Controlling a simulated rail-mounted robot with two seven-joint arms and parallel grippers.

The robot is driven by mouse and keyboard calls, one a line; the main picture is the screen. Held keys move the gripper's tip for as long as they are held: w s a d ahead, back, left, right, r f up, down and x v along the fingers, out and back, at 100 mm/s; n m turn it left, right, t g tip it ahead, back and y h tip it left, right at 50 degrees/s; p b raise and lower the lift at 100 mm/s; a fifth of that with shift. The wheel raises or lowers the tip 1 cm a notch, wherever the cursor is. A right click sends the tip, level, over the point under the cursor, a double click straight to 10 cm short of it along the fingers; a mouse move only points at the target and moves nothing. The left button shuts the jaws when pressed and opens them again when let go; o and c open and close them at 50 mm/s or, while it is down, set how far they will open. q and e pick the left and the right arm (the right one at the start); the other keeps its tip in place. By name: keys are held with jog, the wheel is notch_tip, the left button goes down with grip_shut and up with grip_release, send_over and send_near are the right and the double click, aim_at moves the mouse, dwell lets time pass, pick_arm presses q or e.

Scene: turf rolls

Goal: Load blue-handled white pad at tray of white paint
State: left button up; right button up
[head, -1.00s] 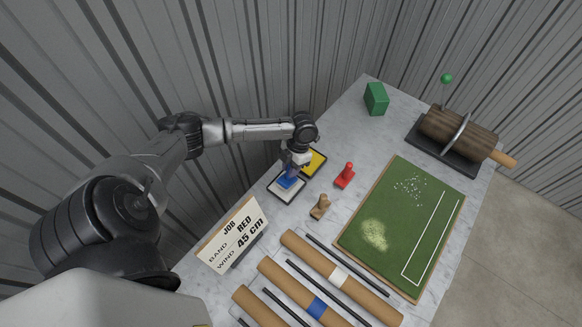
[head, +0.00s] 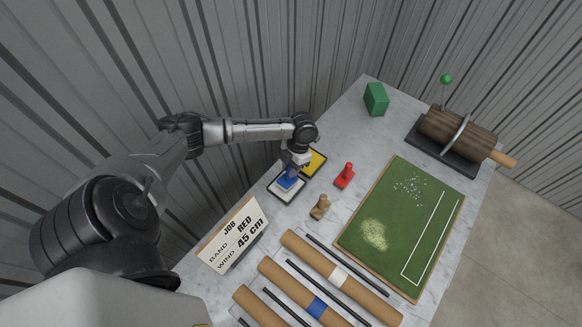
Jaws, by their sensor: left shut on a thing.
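The blue-handled pad (head: 288,182) is upright at the tray of white paint (head: 283,195), a dark-rimmed tray with a white inside. My left gripper (head: 292,170) points down from above and is shut on the pad's blue handle. The pad's white underside is hidden, so I cannot tell if it touches the paint. A tray of yellow paint (head: 315,162) lies just behind. My right gripper is not in view.
A red-handled pad (head: 345,175) and a tan-handled one (head: 320,207) stand to the right. A job card (head: 236,236), several rolls (head: 318,271), a green turf board (head: 405,225), a green block (head: 376,99) and a wooden roller (head: 458,135) share the table.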

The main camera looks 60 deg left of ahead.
pick_arm(q)
jog(key=shift+r+p, duration=3.2)
jog(key=shift+r, duration=0.3)
jog(key=shift+w+d+r, duration=0.25)
jog(key=shift+d, duration=0.1)
jog(key=w+d+r+n+t+h, duration=0.25)
jog(key=w+d+r+n, duration=0.35)
jog(key=d+r+n, duration=0.6)
jog(key=d+r+n+t+p, duration=0.1)
jog(key=d+r+n+p, duration=0.2)
jog(key=r, duration=0.4)
jog(key=d+r+n+t+y+p, duration=0.1)
jog(key=d+r+n+t+p, duration=0.1)
jog(key=d+r+n+p, duration=0.2)
jog(key=d+r+n+t+p, duration=0.1)
jog(key=d+r+n+p, duration=0.3)
jog(key=r, duration=0.6)
jog(key=shift+s+d+n+p, duration=0.15)
jog(key=shift+s+n+p, duration=0.15)
jog(key=shift+p, duration=0.9)
